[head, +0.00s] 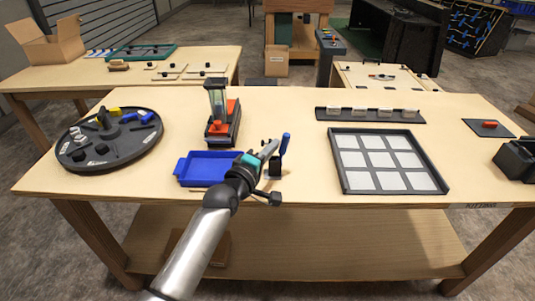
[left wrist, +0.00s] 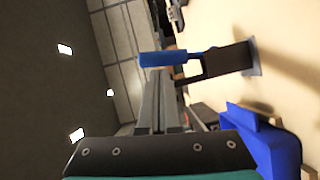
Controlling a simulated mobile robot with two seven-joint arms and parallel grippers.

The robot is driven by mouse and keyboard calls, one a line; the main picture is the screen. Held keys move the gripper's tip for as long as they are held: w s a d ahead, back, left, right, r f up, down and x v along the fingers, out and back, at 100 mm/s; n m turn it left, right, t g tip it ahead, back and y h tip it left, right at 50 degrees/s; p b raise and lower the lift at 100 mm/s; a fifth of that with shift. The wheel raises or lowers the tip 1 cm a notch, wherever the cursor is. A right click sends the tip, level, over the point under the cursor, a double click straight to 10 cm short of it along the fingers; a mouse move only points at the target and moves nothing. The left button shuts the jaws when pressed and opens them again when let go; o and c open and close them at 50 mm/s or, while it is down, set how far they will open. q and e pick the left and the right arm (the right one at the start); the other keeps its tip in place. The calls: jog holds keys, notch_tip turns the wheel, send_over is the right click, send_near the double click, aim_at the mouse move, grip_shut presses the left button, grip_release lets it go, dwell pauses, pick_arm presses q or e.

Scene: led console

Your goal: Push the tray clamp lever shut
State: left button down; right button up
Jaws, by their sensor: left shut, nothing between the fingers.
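The clamp lever has a blue handle (head: 285,143) that stands up, leaning slightly, from a dark clamp base (head: 275,170) at the right end of the blue tray (head: 190,179). My left gripper (head: 268,149) is shut and empty, just left of the lever. In the left wrist view the shut fingers (left wrist: 160,100) point toward the blue handle (left wrist: 168,58) and the dark clamp arm (left wrist: 228,61). The fingertips look close to the lever; I cannot tell whether they touch. The blue tray (left wrist: 270,140) is at the lower right there. My right gripper is not in view.
A dark turntable (head: 130,150) with small parts stands at the left. A red-and-black device (head: 222,125) stands behind the tray. A panel frame with white squares (head: 335,165) lies right of the clamp, and a dark rack (head: 340,117) lies behind it.

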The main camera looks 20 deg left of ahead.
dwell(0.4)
pick_arm(q)
jog(key=shift+w+d+r+m+p, duration=0.15)
jog(key=shift+d+m+p, duration=0.15)
jog(key=shift+p, duration=0.5)
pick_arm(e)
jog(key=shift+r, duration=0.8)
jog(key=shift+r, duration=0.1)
